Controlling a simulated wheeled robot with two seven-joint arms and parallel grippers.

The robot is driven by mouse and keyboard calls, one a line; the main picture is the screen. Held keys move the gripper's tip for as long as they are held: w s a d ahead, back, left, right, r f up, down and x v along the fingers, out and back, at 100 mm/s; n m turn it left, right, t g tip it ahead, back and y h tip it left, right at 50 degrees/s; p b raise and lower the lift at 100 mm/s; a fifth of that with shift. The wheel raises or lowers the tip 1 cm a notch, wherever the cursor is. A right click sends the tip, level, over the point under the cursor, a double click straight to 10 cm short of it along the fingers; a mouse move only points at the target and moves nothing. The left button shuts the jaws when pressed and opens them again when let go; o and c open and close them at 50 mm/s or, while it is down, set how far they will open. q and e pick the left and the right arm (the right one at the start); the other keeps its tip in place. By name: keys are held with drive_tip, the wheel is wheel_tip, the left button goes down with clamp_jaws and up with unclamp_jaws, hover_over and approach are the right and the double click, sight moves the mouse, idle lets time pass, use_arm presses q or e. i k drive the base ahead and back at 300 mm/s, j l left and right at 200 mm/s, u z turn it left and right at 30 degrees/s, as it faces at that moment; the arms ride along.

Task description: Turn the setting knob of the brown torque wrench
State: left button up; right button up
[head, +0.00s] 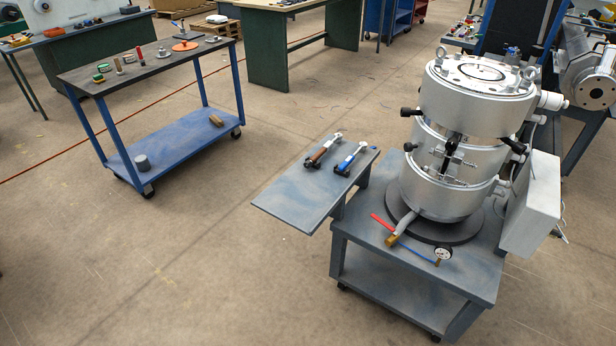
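The brown torque wrench (323,149) lies on the grey side shelf (297,201) attached to the extruder's cart. Its dark end points to the lower left and its silver end to the upper right. Its setting knob is too small to make out clearly. A blue torque wrench (351,159) lies beside it on the right, roughly parallel and apart from it. Neither of my grippers is in the head view.
The silver extruder (447,195) stands on the grey cart (400,262) right of the shelf, with black handles, a red lever (383,222) and a gauge (443,252). A blue trolley (178,144) stands at the left. The floor between is open.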

sight(307, 164)
drive_tip(key=z, duration=1.85)
drive_tip(key=j+z, duration=0.25)
drive_tip(key=z, duration=0.2)
drive_tip(key=j+z, duration=0.25)
drive_tip(key=z, duration=0.2)
drive_tip(key=k+j+z, duration=0.15)
drive_tip(key=z, duration=0.3)
drive_tip(key=k+j+z, duration=0.1)
drive_tip(key=j+z, duration=0.3)
drive_tip(key=l, duration=0.1)
